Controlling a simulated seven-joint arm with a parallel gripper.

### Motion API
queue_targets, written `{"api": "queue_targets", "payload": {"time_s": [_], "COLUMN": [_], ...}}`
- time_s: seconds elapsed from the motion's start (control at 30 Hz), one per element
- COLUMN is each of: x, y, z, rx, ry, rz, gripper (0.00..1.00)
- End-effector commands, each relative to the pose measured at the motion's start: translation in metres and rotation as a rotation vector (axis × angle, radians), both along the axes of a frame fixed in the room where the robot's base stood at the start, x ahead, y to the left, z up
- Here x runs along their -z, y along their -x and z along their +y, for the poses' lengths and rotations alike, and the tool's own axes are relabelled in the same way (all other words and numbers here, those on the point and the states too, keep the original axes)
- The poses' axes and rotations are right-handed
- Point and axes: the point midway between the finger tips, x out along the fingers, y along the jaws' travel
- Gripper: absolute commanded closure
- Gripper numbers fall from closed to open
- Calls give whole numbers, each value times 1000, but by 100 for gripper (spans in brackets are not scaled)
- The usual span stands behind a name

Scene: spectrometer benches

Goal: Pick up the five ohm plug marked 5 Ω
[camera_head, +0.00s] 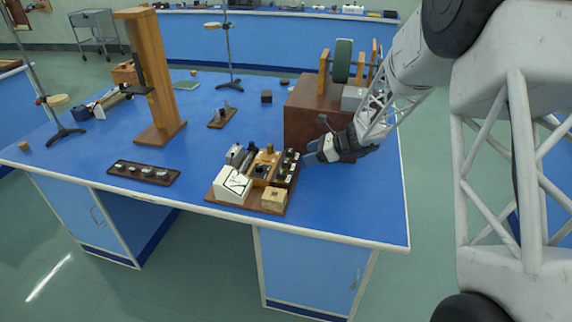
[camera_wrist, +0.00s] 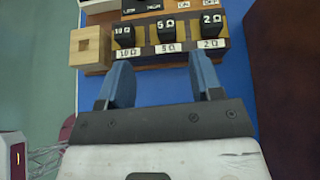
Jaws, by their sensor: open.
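The five ohm plug (camera_wrist: 166,31) is a black block marked 5 Ω in white. It stands in the middle of a row in the wrist view, above a matching 5 Ω label on its holder (camera_wrist: 146,61). The 10 Ω plug (camera_wrist: 124,34) is left of it and the 2 Ω plug (camera_wrist: 211,23) right of it. My gripper (camera_wrist: 160,62) is open and empty, its two blue fingers pointing toward the row. The five ohm plug lies ahead between the finger lines, apart from them. In the head view my gripper (camera_head: 312,153) is just right of the plug row (camera_head: 288,167).
A wooden block (camera_wrist: 88,46) sits left of the row. The row is on a brown board (camera_head: 227,199) with a white meter (camera_head: 232,186). A large brown box (camera_head: 303,112) stands close behind my gripper. A plug strip (camera_head: 143,172) lies left; blue tabletop between is clear.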

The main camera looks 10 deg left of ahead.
Motion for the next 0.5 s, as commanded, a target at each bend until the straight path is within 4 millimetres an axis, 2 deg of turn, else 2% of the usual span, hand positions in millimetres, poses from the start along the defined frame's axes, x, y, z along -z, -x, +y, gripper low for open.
{"api": "queue_targets", "payload": {"time_s": [0.2, 0.5], "x": [12, 12], "y": [-9, -10], "z": [7, 8], "rx": [28, 28], "ry": [-20, -21], "rz": [32, 33], "gripper": [40, 40]}}
